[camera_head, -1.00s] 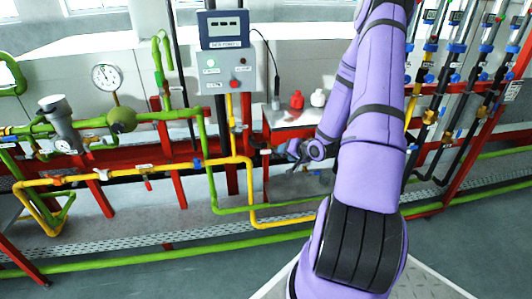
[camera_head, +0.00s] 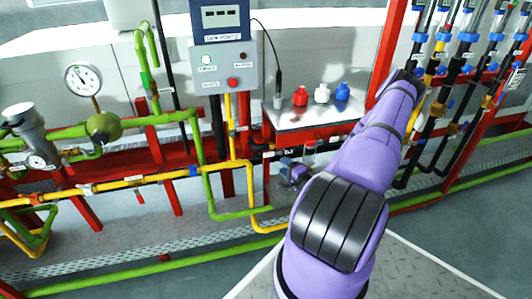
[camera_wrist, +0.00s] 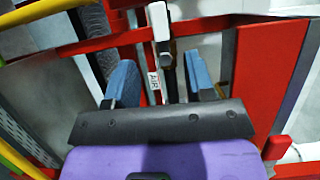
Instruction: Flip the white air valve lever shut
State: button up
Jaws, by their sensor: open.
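In the wrist view the white lever (camera_wrist: 160,22) stands upright at the top centre, with a dark grey part below it. A white label reading AIR (camera_wrist: 154,86) is just beneath, on a red post. My gripper (camera_wrist: 160,80) is open, its two blue-grey fingers on either side of the label, lower in the picture than the lever's white part. I see no contact with the lever. In the head view my gripper (camera_head: 294,173) is below the small table, partly hidden by my arm. I cannot make out the lever clearly there.
A small table (camera_head: 300,117) with red, white and blue bottles stands above my gripper. Yellow and green pipes (camera_head: 110,185) run to the left, and a control box (camera_head: 222,62) is above. Open floor lies in front.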

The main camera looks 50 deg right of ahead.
aim_at(270, 155)
jog(key=w, duration=0.3)
jog(key=w+d, duration=0.1)
jog(key=w, duration=0.5)
jog(key=shift+w+d, duration=0.25)
jog(key=shift+w, duration=0.15)
grip_shut()
